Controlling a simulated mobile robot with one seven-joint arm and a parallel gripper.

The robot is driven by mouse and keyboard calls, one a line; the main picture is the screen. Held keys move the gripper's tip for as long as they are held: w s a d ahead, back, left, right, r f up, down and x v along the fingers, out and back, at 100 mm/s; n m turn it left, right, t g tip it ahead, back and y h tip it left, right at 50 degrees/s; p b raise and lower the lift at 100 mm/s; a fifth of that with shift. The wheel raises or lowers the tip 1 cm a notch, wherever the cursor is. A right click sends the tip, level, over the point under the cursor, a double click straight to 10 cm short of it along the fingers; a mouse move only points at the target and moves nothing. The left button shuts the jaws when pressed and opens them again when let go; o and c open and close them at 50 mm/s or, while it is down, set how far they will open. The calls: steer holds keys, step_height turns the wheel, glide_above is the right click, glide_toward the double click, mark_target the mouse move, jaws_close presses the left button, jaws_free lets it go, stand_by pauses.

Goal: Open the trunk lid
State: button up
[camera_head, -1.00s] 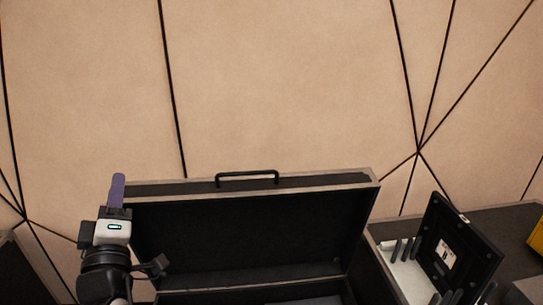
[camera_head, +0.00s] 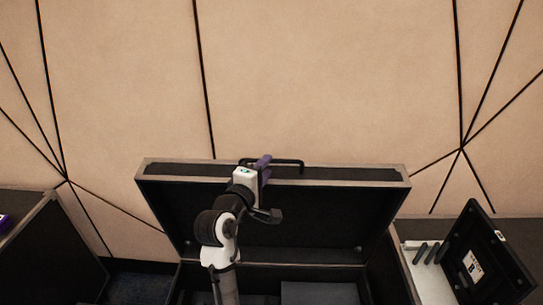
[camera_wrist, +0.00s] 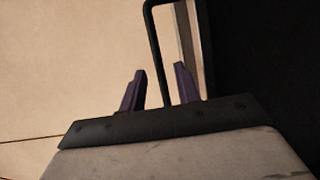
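The trunk lid (camera_head: 310,215) is black with a grey metal edge. It stands raised above the trunk body (camera_head: 265,272), its dark inside facing me. A black handle (camera_head: 288,161) sits on the lid's top edge. My gripper (camera_head: 264,165) is at the left part of the handle. In the wrist view, the handle (camera_wrist: 157,45) runs down between the purple fingers of my gripper (camera_wrist: 161,82). The fingers are apart, with a gap visible on the left side of the bar.
A panelled beige wall (camera_head: 320,80) rises behind the lid. A dark case (camera_head: 50,250) stands at the left. At the right, a white-topped unit (camera_head: 425,270) carries a tilted black panel (camera_head: 485,255) close to the trunk.

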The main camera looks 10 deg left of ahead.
steer(key=shift+w+d+p, duration=0.2)
steer(key=shift+w, duration=0.85)
steer(key=shift+w+d+p, duration=0.2)
steer(key=shift+w, duration=0.8)
steer(key=shift+c, duration=0.4)
jaws_close()
